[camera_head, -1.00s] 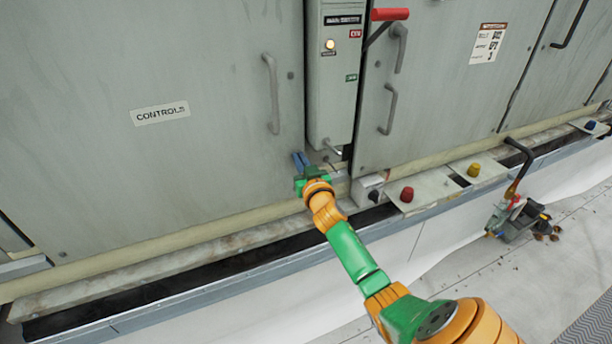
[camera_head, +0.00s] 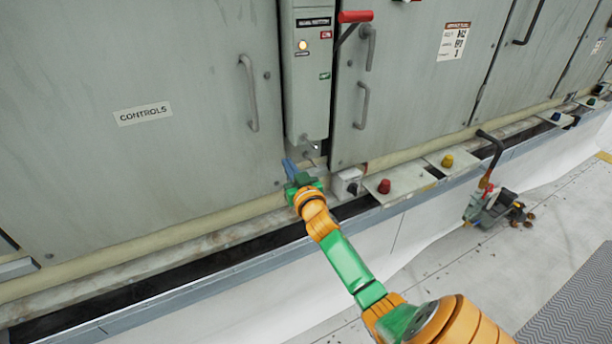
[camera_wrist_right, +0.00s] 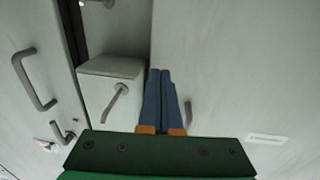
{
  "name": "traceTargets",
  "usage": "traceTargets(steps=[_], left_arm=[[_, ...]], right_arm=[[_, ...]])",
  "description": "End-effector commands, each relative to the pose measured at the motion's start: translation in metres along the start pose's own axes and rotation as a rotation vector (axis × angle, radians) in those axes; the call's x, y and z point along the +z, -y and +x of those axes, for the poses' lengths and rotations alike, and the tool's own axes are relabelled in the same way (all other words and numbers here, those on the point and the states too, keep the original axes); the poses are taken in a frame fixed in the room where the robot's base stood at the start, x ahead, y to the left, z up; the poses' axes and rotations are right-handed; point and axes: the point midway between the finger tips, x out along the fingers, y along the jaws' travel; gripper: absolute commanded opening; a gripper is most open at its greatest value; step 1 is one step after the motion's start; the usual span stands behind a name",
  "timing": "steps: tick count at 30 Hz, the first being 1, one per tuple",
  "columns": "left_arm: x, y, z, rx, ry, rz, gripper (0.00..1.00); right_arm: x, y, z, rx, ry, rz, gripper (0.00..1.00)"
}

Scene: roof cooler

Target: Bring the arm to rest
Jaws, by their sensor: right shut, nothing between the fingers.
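My right arm (camera_head: 347,262), orange and green, reaches up from the lower right in the head view. Its gripper (camera_head: 289,166) is near the cabinet front, just below and left of the narrow control box (camera_head: 308,80). In the right wrist view the blue fingers (camera_wrist_right: 163,100) lie side by side, shut and empty. They appear in front of the cabinet, beside the control box's end (camera_wrist_right: 111,72) with its small metal lever (camera_wrist_right: 116,102). Any contact with the cabinet cannot be told. My left gripper is out of view.
The door marked CONTROLS (camera_head: 144,113) is closed. A red-handled lever (camera_head: 355,16) sticks out beside the control box. A red knob (camera_head: 384,186) and yellow knob (camera_head: 447,160) stand on ledge plates.

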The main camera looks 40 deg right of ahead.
Motion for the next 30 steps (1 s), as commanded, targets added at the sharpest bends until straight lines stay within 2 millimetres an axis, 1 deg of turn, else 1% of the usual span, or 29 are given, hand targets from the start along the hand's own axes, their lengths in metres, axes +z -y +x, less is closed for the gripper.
traceTargets(steps=[6, 12, 15, 18, 20, 22, 23, 24, 25, 26, 27, 29, 30], left_arm=[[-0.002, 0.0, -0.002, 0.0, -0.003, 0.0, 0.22], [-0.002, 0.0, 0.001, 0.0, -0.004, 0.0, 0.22], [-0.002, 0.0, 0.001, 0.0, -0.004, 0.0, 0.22], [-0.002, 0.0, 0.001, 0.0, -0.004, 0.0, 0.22], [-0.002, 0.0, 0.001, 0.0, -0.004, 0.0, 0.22], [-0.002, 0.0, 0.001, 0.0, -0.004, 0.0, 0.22], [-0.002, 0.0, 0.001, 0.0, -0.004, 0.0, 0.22], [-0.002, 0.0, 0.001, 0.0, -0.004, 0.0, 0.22], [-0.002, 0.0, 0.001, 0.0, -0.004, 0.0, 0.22], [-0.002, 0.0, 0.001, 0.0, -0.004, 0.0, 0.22], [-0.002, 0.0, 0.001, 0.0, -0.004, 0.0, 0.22], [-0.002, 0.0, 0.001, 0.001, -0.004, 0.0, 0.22], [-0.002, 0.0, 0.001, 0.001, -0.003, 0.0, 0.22]], right_arm=[[0.001, -0.003, -0.035, -0.001, 0.004, -0.001, 0.0], [0.003, -0.007, -0.071, -0.001, 0.006, 0.0, 0.0], [0.002, -0.008, -0.08, -0.001, 0.004, 0.001, 0.0], [0.002, -0.008, -0.082, -0.001, 0.004, 0.0, 0.0], [0.006, -0.007, -0.082, -0.002, 0.014, -0.001, 0.0], [0.031, -0.004, -0.083, -0.01, 0.074, -0.013, 0.0], [0.051, -0.001, -0.084, -0.018, 0.12, -0.021, 0.0], [0.084, 0.005, -0.089, -0.032, 0.198, -0.036, 0.0], [0.112, 0.009, -0.096, -0.046, 0.266, -0.052, 0.0], [0.143, 0.014, -0.105, -0.063, 0.34, -0.069, 0.0], [0.184, 0.021, -0.122, -0.088, 0.44, -0.094, 0.0], [0.24, 0.03, -0.153, -0.13, 0.584, -0.135, 0.0], [0.275, 0.035, -0.179, -0.16, 0.679, -0.163, 0.0]])
